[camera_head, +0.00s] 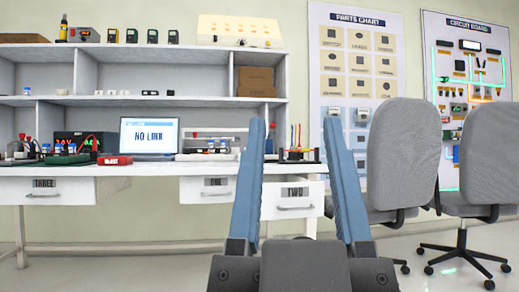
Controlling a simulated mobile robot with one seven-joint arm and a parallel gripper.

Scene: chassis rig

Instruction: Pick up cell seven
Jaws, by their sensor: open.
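My gripper (294,122) is open and empty, its two blue fingers pointing up and apart in the foreground. It is in front of the workbench (145,170), and its fingers hide parts of the bench and the drawers. No cell marked seven can be made out. Small blue and white cylinders (223,146) stand on the bench left of my left finger, too small to read. More small bottle-like items (45,149) stand at the bench's left end. I cannot tell whether any of them is the cell.
A laptop (149,137) reading "NO LINK", a red case (115,160) and a power supply (84,142) stand on the bench. Shelves (150,101) rise behind. Labelled drawers (218,189) hang beneath. Grey chairs (402,145) stand at right.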

